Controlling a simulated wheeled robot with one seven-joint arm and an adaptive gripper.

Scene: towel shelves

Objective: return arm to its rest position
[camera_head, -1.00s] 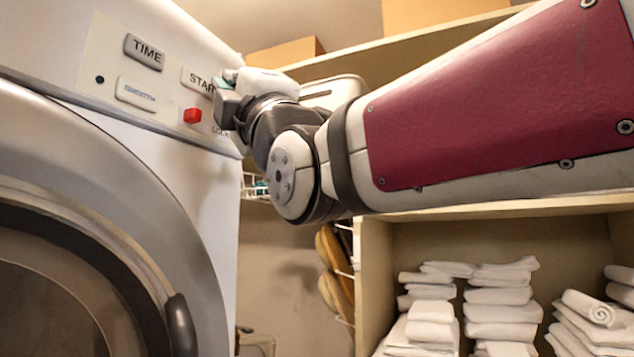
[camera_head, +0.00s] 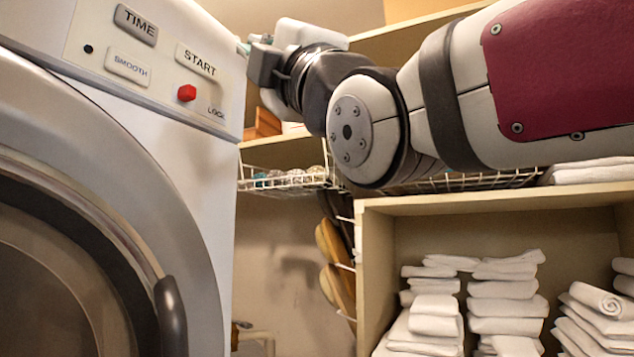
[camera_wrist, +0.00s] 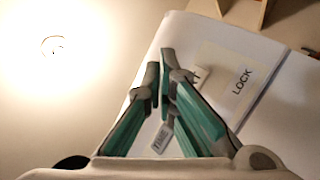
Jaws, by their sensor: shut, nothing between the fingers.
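My gripper (camera_wrist: 160,85) is shut and empty in the wrist view, its teal fingers close together at the tips. In the head view my gripper (camera_head: 243,46) is small and partly hidden at the upper middle, just right of the washing machine's panel, with my arm reaching in from the right. The white machine (camera_head: 190,130) has a START button (camera_head: 197,62), a TIME button (camera_head: 136,24), a SMOOTH button (camera_head: 128,67) and a red lock button (camera_head: 187,93). The panel with the LOCK label (camera_wrist: 240,80) lies behind the fingers in the wrist view.
A wooden shelf (camera_head: 374,250) with stacks of white towels (camera_head: 503,300) stands at the lower right. A wire basket (camera_head: 285,181) hangs below my arm. The machine's round door (camera_head: 150,180) fills the left.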

